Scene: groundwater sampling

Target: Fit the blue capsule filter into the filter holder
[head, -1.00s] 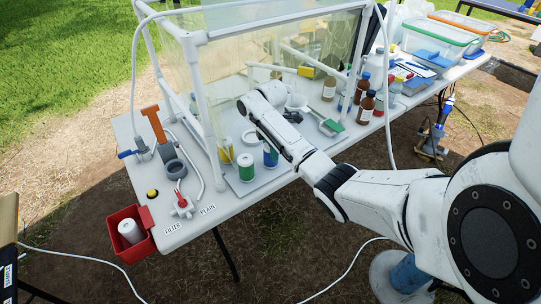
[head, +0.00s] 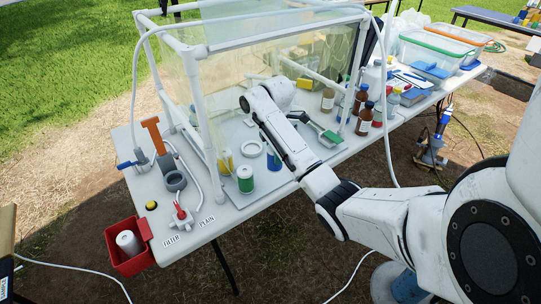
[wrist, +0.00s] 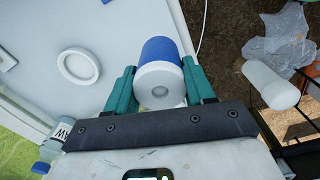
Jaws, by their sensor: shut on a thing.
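The blue capsule filter (head: 274,162) is a short cylinder with a blue body and a white end, at the front right of the white board. In the wrist view it (wrist: 160,75) sits between the two teal fingers of my gripper (wrist: 160,92), which is shut on it, white end toward the camera. I cannot tell whether its far end touches the board. In the head view my arm hides the fingers. A dark grey ring-shaped part (head: 175,181), which looks like the filter holder, stands at the left end of the table, well left of my gripper, with its opening showing.
A green-and-white cylinder (head: 245,178) and a yellow one (head: 225,161) stand close left of the filter. A pipe frame with clear sheeting (head: 262,75) rises behind. A red-handled valve (head: 181,214) and red bin (head: 145,258) are at left. Brown bottles (head: 365,118) stand right.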

